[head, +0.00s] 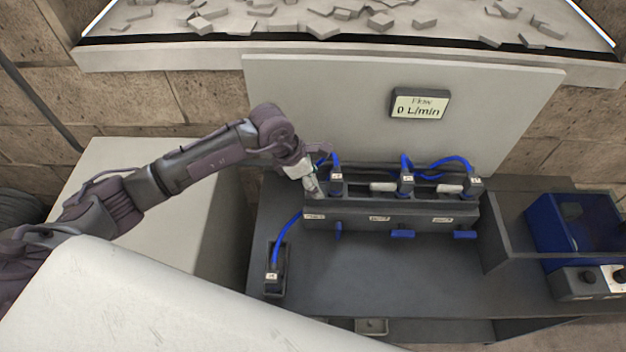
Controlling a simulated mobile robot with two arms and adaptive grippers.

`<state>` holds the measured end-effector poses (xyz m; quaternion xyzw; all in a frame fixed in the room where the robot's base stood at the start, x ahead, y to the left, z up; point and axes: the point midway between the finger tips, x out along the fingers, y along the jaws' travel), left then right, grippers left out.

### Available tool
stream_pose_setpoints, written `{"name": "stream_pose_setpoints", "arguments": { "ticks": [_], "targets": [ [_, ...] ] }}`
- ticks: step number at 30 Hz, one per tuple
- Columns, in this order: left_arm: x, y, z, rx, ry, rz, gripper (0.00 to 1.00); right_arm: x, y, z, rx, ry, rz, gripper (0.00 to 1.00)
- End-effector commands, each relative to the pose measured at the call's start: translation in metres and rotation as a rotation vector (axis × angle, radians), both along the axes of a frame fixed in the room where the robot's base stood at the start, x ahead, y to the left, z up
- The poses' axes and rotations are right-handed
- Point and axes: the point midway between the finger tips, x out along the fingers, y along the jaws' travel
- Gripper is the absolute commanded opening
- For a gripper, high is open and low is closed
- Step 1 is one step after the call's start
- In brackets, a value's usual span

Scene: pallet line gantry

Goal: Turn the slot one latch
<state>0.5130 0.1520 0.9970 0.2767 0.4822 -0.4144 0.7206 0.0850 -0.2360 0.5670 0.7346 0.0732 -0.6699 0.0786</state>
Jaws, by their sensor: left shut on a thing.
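A dark rack (392,212) stands on the grey bench with three labelled positions along its front. Below the labels are blue latches: the left one (338,230) points up and down, while the middle one (402,234) and right one (464,235) lie level. My left gripper (314,189) reaches down at the rack's left end, beside the left connector (337,185) with its blue hose. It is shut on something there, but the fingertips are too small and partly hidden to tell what. It is above and apart from the left latch. My right gripper is not in view.
A loose connector with a blue hose sits in a small holder (274,285) at front left. A blue box (575,222) stands at right. The bench in front of the rack (370,275) is clear.

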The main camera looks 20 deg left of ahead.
Motion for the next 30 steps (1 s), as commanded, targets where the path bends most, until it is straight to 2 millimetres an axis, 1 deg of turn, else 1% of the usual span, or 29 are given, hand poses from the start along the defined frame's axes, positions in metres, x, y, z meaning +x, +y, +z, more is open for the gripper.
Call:
{"name": "stream_pose_setpoints", "arguments": {
  "ticks": [1, 3, 11, 30],
  "targets": [
    [-0.001, 0.000, -0.003, 0.003, -0.002, 0.039, 0.32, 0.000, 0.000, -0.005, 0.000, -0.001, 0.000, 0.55],
    [-0.001, 0.000, -0.003, 0.002, -0.002, 0.105, 0.32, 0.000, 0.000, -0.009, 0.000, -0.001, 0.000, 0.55],
    [-0.001, -0.002, -0.004, 0.000, -0.004, 0.350, 0.32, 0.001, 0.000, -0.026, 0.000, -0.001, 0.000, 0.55],
    [-0.002, -0.005, -0.004, -0.001, -0.003, 0.955, 0.32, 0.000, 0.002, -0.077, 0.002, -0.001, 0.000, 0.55]
  ]
}}
